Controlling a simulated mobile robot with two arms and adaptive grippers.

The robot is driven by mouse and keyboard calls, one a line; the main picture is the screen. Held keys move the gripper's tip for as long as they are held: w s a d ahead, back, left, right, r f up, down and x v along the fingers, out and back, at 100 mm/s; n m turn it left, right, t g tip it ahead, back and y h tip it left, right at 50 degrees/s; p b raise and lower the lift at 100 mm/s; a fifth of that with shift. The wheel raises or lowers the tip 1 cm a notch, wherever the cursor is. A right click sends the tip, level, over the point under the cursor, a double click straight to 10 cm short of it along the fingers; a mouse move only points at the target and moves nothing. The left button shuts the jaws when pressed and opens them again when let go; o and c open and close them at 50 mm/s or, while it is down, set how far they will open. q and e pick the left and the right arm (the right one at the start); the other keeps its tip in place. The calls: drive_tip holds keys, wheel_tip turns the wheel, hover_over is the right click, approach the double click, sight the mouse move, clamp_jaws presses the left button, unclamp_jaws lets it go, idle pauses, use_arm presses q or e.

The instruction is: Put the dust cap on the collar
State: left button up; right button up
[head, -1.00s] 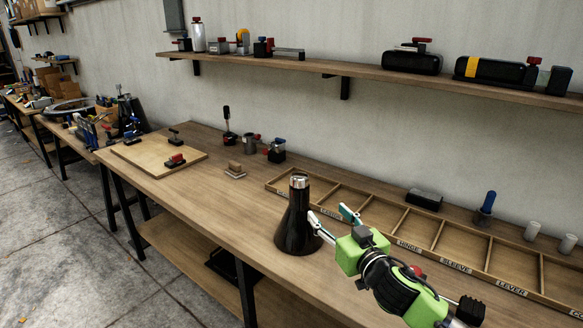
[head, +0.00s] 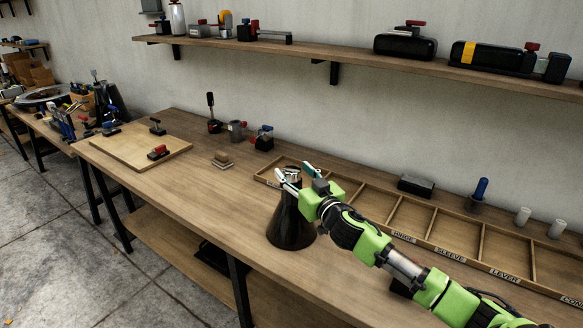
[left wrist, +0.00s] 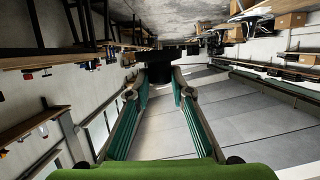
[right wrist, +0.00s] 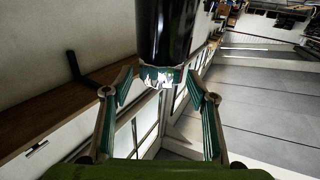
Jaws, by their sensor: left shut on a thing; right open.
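A black cone-shaped stand (head: 290,228) is upright on the workbench, with a silver collar (head: 289,174) at its top. My right gripper (head: 296,176) is at the top of the stand, open, with its fingers on either side of the collar. In the right wrist view the collar (right wrist: 163,78) shows between the spread fingers (right wrist: 160,98), at the end of the black stand (right wrist: 166,30). My left gripper (left wrist: 158,75) is outside the head view. It is shut on a dark, wide piece, apparently the dust cap (left wrist: 157,57), at its fingertips; its full shape is unclear.
A divided wooden tray (head: 408,218) with labelled compartments lies behind and right of the stand. A wall shelf (head: 345,64) runs above.

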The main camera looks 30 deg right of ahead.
use_arm(q)
drive_tip(key=shift+r, duration=0.2)
use_arm(e)
drive_tip(key=shift+w+r, duration=0.1)
drive_tip(key=shift+w, duration=0.4)
drive_tip(key=shift+w+d+f, duration=0.1)
drive_tip(key=shift+w+f, duration=0.1)
drive_tip(key=shift+w, duration=0.4)
drive_tip(key=shift+s+r, duration=0.1)
drive_tip(key=c, duration=1.1)
use_arm(q)
drive_tip(key=shift+f+b, duration=0.45)
drive_tip(key=shift+f, duration=0.05)
use_arm(e)
drive_tip(key=shift+m+h, duration=0.8)
drive_tip(key=shift+h, duration=0.4)
drive_tip(key=shift+c, duration=0.2)
use_arm(q)
drive_tip(key=shift+f, duration=0.35)
use_arm(e)
drive_tip(key=shift+m+g+h, duration=0.4)
drive_tip(key=shift+h, duration=0.2)
use_arm(q)
drive_tip(key=shift+r, duration=0.1)
use_arm(e)
drive_tip(key=o, duration=1.1)
drive_tip(key=shift+o, duration=0.2)
drive_tip(key=shift+s, duration=0.1)
